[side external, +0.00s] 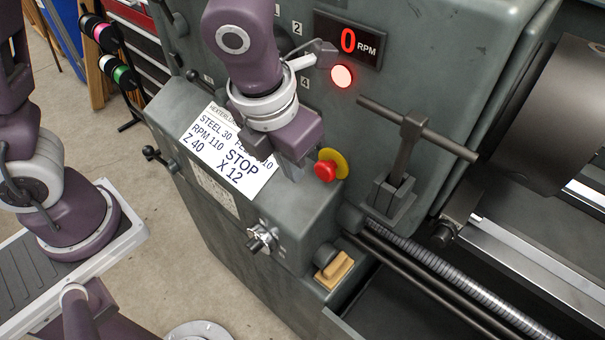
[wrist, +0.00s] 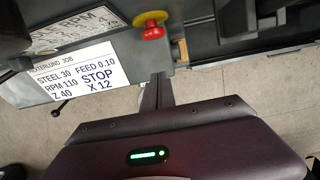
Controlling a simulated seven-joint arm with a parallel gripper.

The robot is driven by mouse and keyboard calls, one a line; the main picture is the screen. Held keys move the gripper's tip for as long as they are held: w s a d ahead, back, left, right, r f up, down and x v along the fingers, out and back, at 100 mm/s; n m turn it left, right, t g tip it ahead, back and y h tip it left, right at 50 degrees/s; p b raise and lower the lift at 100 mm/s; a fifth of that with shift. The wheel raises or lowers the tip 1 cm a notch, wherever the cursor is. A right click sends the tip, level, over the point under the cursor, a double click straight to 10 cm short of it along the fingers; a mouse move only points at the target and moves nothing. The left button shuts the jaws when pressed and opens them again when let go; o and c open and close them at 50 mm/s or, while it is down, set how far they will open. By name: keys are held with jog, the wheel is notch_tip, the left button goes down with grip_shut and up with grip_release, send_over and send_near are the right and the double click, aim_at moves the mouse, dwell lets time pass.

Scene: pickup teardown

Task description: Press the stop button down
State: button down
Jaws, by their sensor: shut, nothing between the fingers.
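The stop button is a red mushroom head (side external: 325,171) on a round yellow base, on the front of the grey lathe. In the wrist view the red head (wrist: 152,33) is at the top middle, just beyond my fingertips. My gripper (side external: 293,174) is shut and empty, just left of the button in the side view. Its fingers (wrist: 158,82) point toward the button in the wrist view. A gap seems to show between fingertips and button; contact is not clear. A display (side external: 348,41) reads 0 RPM, with a lit red lamp (side external: 342,76) below it.
A white job card (side external: 225,150) lies left of the gripper. A lever with a crossbar (side external: 408,140) stands right of the button. The chuck (side external: 545,120) is farther right. A knob (side external: 260,240) and a wooden block (side external: 334,270) are below on the lathe front.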

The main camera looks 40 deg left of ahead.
jog(key=shift+v, duration=1.7)
jog(key=shift+s, duration=0.1)
jog(key=s+a+r+m+t, duration=0.1)
jog(key=a+m, duration=0.4)
jog(key=m, duration=0.7)
jog(key=s+a+r+m+t, duration=0.1)
jog(key=s+a+r+m, duration=0.3)
jog(key=m, duration=0.8)
jog(key=s+a+r+m, duration=0.3)
jog(key=s+a+m, duration=0.3)
jog(key=m, duration=0.6)
jog(key=shift+s+a+t, duration=0.2)
jog(key=shift+t, duration=0.2)
